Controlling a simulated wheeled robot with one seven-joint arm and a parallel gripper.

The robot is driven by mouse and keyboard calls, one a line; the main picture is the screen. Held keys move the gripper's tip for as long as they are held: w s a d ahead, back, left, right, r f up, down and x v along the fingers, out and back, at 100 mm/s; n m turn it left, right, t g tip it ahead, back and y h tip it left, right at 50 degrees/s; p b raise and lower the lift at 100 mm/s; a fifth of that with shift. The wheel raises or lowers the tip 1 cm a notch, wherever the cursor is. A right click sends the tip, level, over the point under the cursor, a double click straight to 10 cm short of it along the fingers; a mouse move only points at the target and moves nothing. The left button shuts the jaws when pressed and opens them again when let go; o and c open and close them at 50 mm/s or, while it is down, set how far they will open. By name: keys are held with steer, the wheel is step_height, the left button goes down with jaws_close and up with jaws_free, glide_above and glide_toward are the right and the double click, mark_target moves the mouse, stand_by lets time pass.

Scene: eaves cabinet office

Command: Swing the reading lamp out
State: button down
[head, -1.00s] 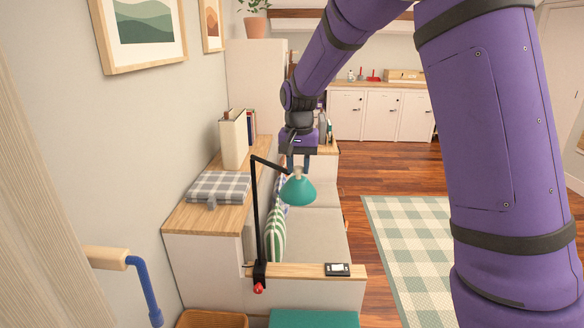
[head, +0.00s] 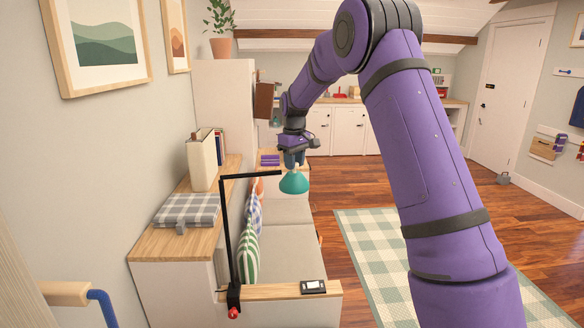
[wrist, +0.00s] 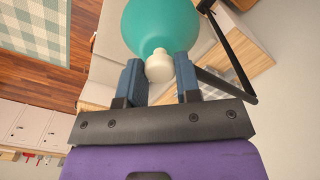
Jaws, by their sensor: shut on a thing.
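The reading lamp has a teal shade (head: 294,184) with a pale neck, a black jointed arm and an upright black post (head: 226,235). A clamp with a red knob (head: 234,312) fixes the post to the sofa's near wooden armrest (head: 265,293). My gripper (head: 293,161) is above the shade, pointing down, shut on the lamp head's pale neck. In the wrist view the neck (wrist: 158,66) sits between my two blue fingers, with the shade (wrist: 165,25) beyond. The lamp's arm reaches right from the post top, so the shade hangs over the sofa seat.
The grey sofa seat (head: 275,262) with striped cushions lies below. A wooden-topped ledge (head: 160,242) with a folded checked blanket and books runs along the left wall. A small black device (head: 313,286) lies on the armrest. Open floor and a checked rug (head: 375,250) are on the right.

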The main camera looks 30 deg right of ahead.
steer(key=shift+w+d+n, duration=0.4)
steer(key=shift+w+n, duration=0.1)
steer(key=shift+w, duration=0.35)
steer(key=c, duration=0.8)
jaws_free()
steer(key=shift+r, duration=0.15)
step_height(320, 180, up, 11)
steer(key=shift+f, duration=0.2)
